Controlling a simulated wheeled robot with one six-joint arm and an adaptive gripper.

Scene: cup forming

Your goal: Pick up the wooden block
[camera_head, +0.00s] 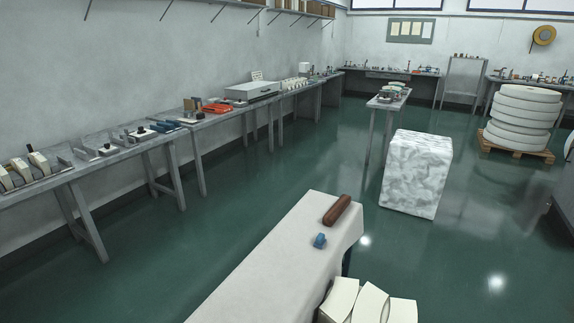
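A brown, elongated block that looks like wood (337,210) lies near the far right end of a table covered with a pale cloth (265,265). A small blue object (320,241) sits on the same table, a little nearer and to the left of the brown block, apart from it. My gripper is not in this view.
Cream-coloured boxes or blocks (368,303) stand right of the table's near end. A marbled white block (417,174) stands on the floor beyond. Long workbenches with tools (120,150) line the left wall. Open green floor (230,205) lies between them and the table.

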